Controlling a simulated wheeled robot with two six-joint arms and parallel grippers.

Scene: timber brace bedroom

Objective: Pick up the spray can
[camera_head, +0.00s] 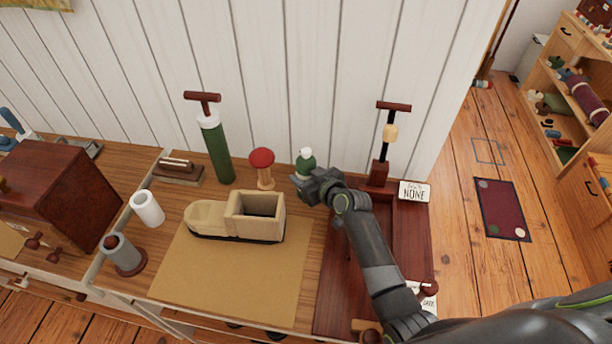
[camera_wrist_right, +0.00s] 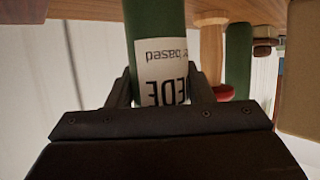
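The spray can (camera_head: 306,158) is green with a white cap and stands near the back of the worktop, beside a red-topped wooden timer-like object. My right gripper (camera_head: 313,186) is in front of it and hides its lower part. In the right wrist view the green can (camera_wrist_right: 155,20) with its white, upside-down label is between the right gripper's fingers (camera_wrist_right: 161,90). The fingers lie against both sides of it with no clear gap. The can's base is out of that view. My left gripper is in neither view.
A toy wooden boat (camera_head: 228,217) sits on a tan mat (camera_head: 250,285) left of my arm. A green pump (camera_head: 217,150) and the red-topped object (camera_head: 262,165) stand left of the can. A dark red tray (camera_head: 408,235) lies under my arm, with another upright pump (camera_head: 382,165) behind.

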